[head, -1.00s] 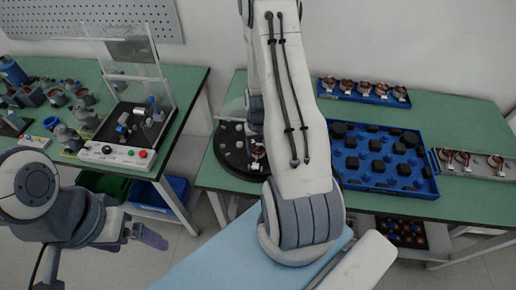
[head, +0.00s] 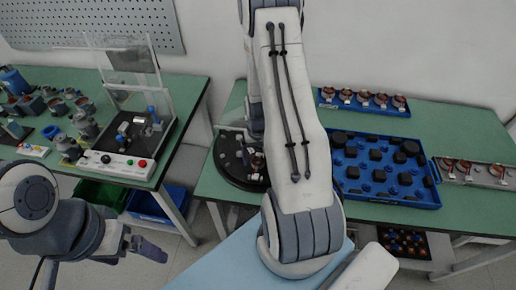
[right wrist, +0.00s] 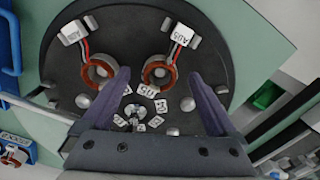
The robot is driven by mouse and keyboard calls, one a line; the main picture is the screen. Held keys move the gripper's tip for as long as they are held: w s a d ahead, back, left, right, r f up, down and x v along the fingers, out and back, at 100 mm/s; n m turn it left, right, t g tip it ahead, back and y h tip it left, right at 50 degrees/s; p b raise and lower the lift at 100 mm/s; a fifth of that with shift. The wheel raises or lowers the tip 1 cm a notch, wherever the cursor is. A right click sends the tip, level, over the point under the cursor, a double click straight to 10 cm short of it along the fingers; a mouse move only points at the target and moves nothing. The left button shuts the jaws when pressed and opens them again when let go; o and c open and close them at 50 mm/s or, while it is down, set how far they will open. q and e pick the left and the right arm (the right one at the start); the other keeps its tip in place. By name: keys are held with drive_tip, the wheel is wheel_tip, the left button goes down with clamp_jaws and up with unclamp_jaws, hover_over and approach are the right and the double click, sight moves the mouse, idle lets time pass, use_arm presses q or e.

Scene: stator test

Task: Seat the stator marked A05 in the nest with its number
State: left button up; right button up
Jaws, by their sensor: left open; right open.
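In the right wrist view a black round plate (right wrist: 140,50) carries two copper-ringed stators. The stator on the right (right wrist: 158,73) has red leads and a white tag (right wrist: 181,33) that seems to read A05. The other stator (right wrist: 97,72) sits on the left; its tag (right wrist: 72,33) is hard to read. Small number labels (right wrist: 147,91) lie around the plate's middle. My right gripper (right wrist: 158,80) is open over the plate, its fingers apart and nothing held. In the head view my arm hides it. My left gripper (head: 150,248) is open and empty, low on the left.
In the head view the plate (head: 228,162) is partly behind my right arm. A blue tray of dark blocks (head: 432,195) stands to its right, with a stator rack (head: 325,103) behind and a grey strip (head: 510,180) beyond. A test station (head: 115,165) stands on the left table.

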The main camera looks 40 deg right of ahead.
wheel_tip(320, 180, up, 9)
drive_tip(key=b, duration=0.1)
idle(1.0)
wheel_tip(320, 180, down, 10)
drive_tip(key=shift+f+p, duration=0.15)
drive_tip(key=shift+p, duration=0.6)
drive_tip(key=shift+r, duration=0.2)
